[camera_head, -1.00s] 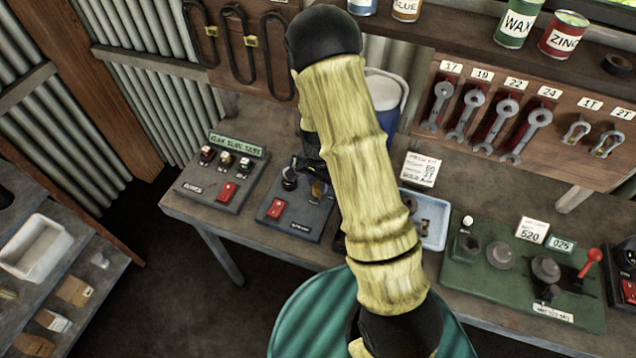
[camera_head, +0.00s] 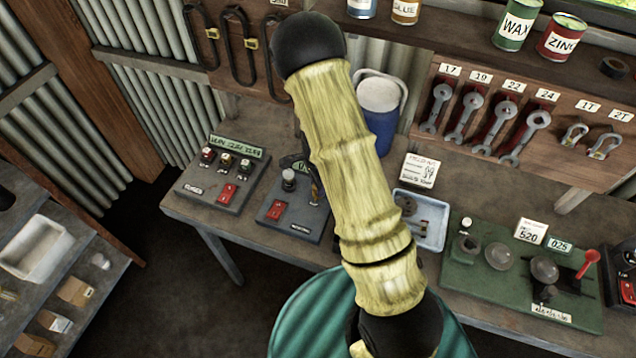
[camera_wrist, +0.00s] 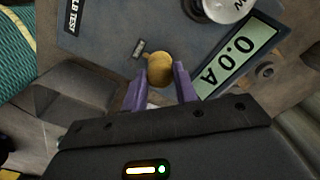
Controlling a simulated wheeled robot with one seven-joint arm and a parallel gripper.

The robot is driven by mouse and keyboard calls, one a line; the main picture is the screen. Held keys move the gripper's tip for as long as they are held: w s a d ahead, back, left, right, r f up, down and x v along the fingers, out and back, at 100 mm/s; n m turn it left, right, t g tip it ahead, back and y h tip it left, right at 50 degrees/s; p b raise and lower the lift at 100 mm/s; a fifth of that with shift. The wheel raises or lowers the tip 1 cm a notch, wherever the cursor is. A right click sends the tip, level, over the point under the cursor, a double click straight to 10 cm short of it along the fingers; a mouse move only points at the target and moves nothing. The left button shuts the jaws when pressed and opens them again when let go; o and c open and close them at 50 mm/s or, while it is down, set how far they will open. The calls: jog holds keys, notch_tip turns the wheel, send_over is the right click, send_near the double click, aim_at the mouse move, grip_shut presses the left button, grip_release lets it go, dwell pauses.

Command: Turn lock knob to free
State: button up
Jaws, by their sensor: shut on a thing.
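In the wrist view a round brass knob (camera_wrist: 159,68) stands on a dark grey panel (camera_wrist: 90,55), beside a small label. My gripper (camera_wrist: 158,84) has its two purple fingers on either side of the knob and is shut on it. A small pointer on the knob points to the left, towards the label. A display (camera_wrist: 240,58) beside it reads 0.0A. In the head view the same panel (camera_head: 290,230) carries a red switch (camera_head: 277,210) and a light grey knob (camera_head: 289,178). My arm hides most of my gripper there.
A box with several knobs (camera_head: 205,185) stands left of the panel. A blue tub (camera_head: 380,115) is behind my arm. A pale blue tray (camera_head: 432,232) and a green board (camera_head: 480,275) lie to the right. Wrenches (camera_head: 468,115) hang at the back.

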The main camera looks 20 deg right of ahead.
jog(key=o, duration=1)
notch_tip(320, 180, up, 17)
jog(key=shift+r+b, duration=0.2)
jog(key=shift+b, duration=0.75)
